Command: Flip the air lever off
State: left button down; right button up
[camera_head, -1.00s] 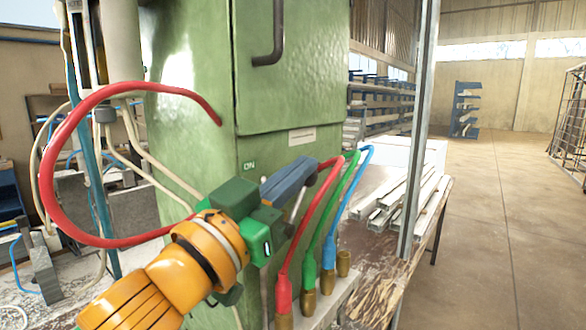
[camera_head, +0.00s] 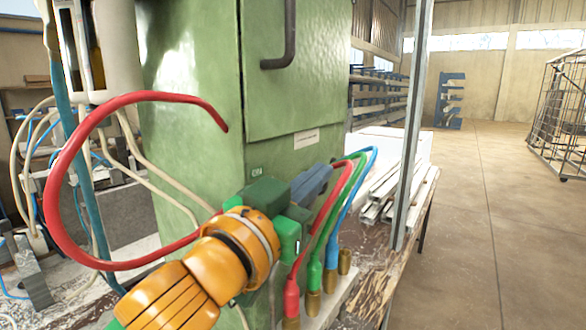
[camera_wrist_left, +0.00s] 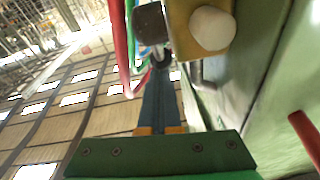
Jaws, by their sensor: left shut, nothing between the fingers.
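My left gripper (camera_head: 322,172) is shut and empty, in front of the lower cabinet. Its fingers (camera_wrist_left: 160,72) show closed together in the left wrist view. Their tips lie close to a dark block (camera_wrist_left: 151,24) and a yellow body with a round white knob (camera_wrist_left: 212,27). I cannot tell whether they touch. The air lever is not clearly seen in the head view; my gripper covers that area. I cannot tell its position. My right gripper is not in view.
Red (camera_head: 312,225), green (camera_head: 333,215) and blue (camera_head: 346,200) hoses with brass fittings stand just right of my gripper. A thick red cable (camera_head: 62,165) loops at the left. A metal post (camera_head: 411,130) and white profiles (camera_head: 377,212) are farther right.

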aim_at(324, 192)
pick_arm(q)
jog(key=shift+w+d+f, duration=0.1)
jog(key=shift+w+f, duration=0.25)
jog(key=shift+w, duration=0.2)
jog(key=shift+w+d+f, duration=0.15)
jog(key=shift+w, duration=0.1)
jog(key=shift+w+d+p, duration=0.2)
jog(key=shift+d+p, duration=0.2)
jog(key=shift+p, duration=0.3)
jog(key=shift+d+f+g+y+p, duration=0.1)
jog(key=shift+f+g+y+p, duration=0.2)
jog(key=shift+g, duration=0.2)
jog(key=shift+f, duration=0.15)
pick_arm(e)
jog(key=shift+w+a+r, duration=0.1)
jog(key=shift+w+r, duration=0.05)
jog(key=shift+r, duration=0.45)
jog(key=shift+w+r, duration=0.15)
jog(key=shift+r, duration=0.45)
pick_arm(q)
jog(key=shift+w, duration=0.1)
